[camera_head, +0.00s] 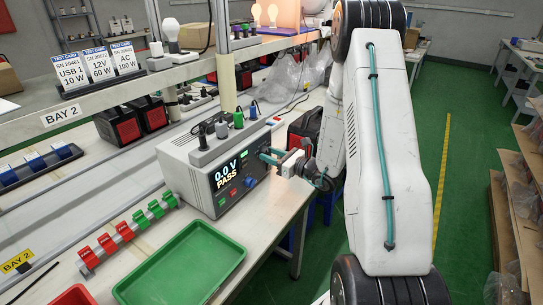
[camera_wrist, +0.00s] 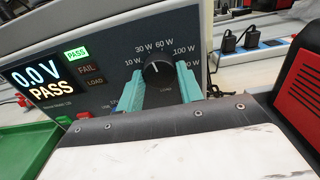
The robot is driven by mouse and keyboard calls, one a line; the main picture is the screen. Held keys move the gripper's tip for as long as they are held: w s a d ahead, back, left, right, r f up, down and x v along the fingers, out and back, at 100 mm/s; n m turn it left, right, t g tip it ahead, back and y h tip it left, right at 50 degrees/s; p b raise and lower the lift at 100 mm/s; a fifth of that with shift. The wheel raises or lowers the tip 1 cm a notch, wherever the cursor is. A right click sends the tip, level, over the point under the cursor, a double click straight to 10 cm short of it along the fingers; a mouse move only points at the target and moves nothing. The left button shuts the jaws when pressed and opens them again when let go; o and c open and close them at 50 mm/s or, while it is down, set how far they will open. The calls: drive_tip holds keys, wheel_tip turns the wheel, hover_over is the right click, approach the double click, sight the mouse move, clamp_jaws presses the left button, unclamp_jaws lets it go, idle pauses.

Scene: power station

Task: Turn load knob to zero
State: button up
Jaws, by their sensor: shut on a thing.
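The black load knob (camera_wrist: 156,72) is on the dark front panel of the grey tester (camera_head: 205,158). Its white pointer line points roughly upward, near the 30 W and 60 W marks. Printed marks of 10 W, 30 W, 60 W and 100 W arc around it; another mark at the right is partly hidden by a finger. My gripper (camera_wrist: 158,78) has its teal fingers on both sides of the knob, shut on it. In the head view my gripper (camera_head: 267,156) is at the panel's right part and hides the knob.
The tester display (camera_head: 225,174) reads 0.0 V PASS, with a green PASS lamp (camera_wrist: 76,53) lit. A blue knob (camera_head: 250,182) is lower on the panel. A green tray (camera_head: 190,262) lies in front. A red-and-black case (camera_wrist: 303,85) stands close at the right.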

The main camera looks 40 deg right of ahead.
drive_tip(key=n, duration=0.4)
drive_tip(key=shift+n, duration=0.3)
drive_tip(key=n, duration=0.4)
drive_tip(key=shift+n, duration=0.3)
drive_tip(key=n, duration=0.4)
drive_tip(key=shift+n, duration=2.4)
drive_tip(key=o, duration=1)
drive_tip(key=shift+d, duration=0.1)
